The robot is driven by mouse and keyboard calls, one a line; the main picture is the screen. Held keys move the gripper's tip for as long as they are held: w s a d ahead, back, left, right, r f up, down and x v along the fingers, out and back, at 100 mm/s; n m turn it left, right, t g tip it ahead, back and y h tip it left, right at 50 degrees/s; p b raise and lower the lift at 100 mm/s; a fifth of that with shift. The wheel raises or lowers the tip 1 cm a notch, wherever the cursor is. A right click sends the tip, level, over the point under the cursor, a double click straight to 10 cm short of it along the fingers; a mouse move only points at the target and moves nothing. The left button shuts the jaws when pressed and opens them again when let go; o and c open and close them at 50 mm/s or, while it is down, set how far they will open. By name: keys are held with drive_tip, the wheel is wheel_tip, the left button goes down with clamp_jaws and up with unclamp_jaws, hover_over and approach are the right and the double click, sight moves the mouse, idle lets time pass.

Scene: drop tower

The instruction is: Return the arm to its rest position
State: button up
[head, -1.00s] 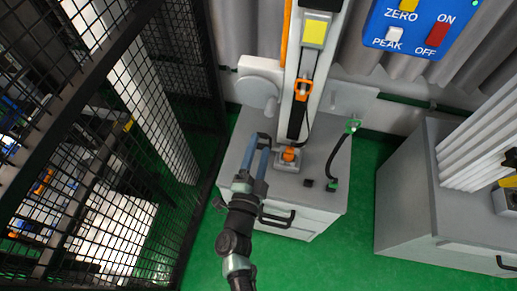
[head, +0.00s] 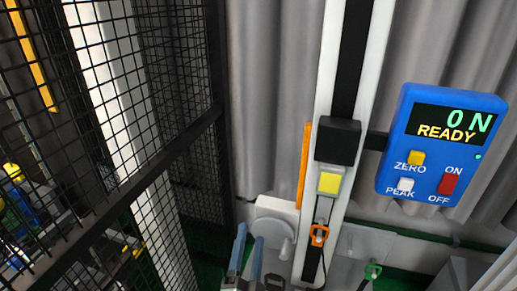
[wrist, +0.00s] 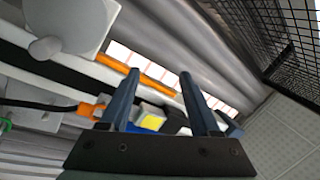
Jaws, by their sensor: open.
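My gripper (head: 246,262) shows at the bottom of the head view, its two blue-grey fingers apart and pointing up. It also shows in the wrist view (wrist: 158,98), with nothing between the fingertips that I can see them hold. The rest of my arm is below the head view's edge. The drop tower's white column (head: 328,95) stands to the right of the gripper, with a black block (head: 338,141) and a yellow-faced part (head: 330,183) on it. An orange clip (head: 319,235) hangs below them.
A blue display box (head: 443,145) reads 0 N and READY, right of the tower. A black mesh fence (head: 185,95) stands on the left. An orange strip (head: 304,165) runs beside the column. Grey curtains (head: 265,90) hang behind. A green-ended cable (head: 372,271) is at lower right.

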drive_tip(key=a+r+n+t+y, duration=0.2)
drive_tip(key=r+n+y, duration=0.15)
drive_tip(key=r, duration=1.05)
drive_tip(key=a+r+n+t+y, duration=0.2)
drive_tip(key=r+n, duration=0.3)
drive_tip(key=r, duration=0.8)
drive_tip(key=s+d+r+n+t+h, duration=0.1)
drive_tip(key=s+d+r+n, duration=0.1)
drive_tip(key=s+r, duration=0.5)
drive_tip(key=s+d+r+n+t+h, duration=0.1)
drive_tip(key=s+r, duration=0.6)
drive_tip(key=r, duration=0.8)
drive_tip(key=d+n+t, duration=0.1)
drive_tip(key=d, duration=0.1)
drive_tip(key=shift+s+d+r+n+h, duration=0.15)
drive_tip(key=shift+s+d+n+h, duration=0.2)
drive_tip(key=shift+s, duration=0.05)
